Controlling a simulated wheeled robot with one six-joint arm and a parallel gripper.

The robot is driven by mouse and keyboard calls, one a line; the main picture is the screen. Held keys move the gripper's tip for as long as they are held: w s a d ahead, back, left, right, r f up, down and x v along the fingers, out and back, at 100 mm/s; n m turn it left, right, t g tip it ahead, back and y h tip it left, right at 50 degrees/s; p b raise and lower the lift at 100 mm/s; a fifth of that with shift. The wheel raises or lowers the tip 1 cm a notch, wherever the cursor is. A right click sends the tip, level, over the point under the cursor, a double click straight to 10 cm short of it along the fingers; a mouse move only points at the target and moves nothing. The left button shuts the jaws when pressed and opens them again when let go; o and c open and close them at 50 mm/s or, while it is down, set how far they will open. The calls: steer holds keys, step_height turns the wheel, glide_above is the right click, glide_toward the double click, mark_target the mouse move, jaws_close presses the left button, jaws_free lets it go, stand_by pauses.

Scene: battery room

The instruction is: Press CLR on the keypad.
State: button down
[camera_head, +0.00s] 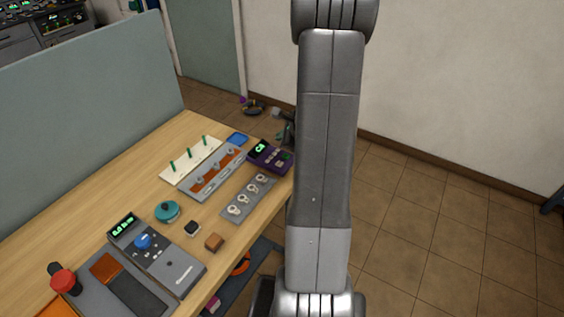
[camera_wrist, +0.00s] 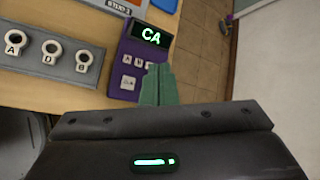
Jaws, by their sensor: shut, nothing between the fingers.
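The purple keypad (camera_wrist: 122,57) lies on the wooden table. Its lit display (camera_wrist: 151,35) reads "CA" in green. Pale lettered keys (camera_wrist: 128,82) show below the display; their letters are too small to read surely. My gripper (camera_wrist: 158,69) is shut and empty, its green fingers over the keypad's lower right part and hiding some keys. I cannot tell whether the tips touch it. I cannot pick out the CLR key. In the head view the keypad (camera_head: 259,154) sits at the table's right edge, close beside my arm.
A grey panel with white rings (camera_head: 238,211) lies near the keypad, and a blue tray (camera_head: 237,138) lies behind it. A brown block (camera_head: 214,242), a black block (camera_head: 192,228) and a device with a blue knob (camera_head: 170,268) stand nearer. Open floor lies to the right.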

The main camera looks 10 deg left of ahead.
mark_target(282, 165)
steer(key=shift+f, duration=0.1)
step_height(282, 165, down, 9)
steer(key=b, duration=0.7)
steer(key=shift+b, duration=0.4)
stand_by(1.6)
steer(key=shift+f+b, duration=0.3)
steer(key=shift+b, duration=0.1)
steer(key=shift+f+b, duration=0.4)
steer(key=shift+b, duration=0.05)
stand_by(0.5)
steer(key=shift+r, duration=0.1)
steer(key=shift+r+p, duration=0.65)
steer(key=shift+r, duration=0.15)
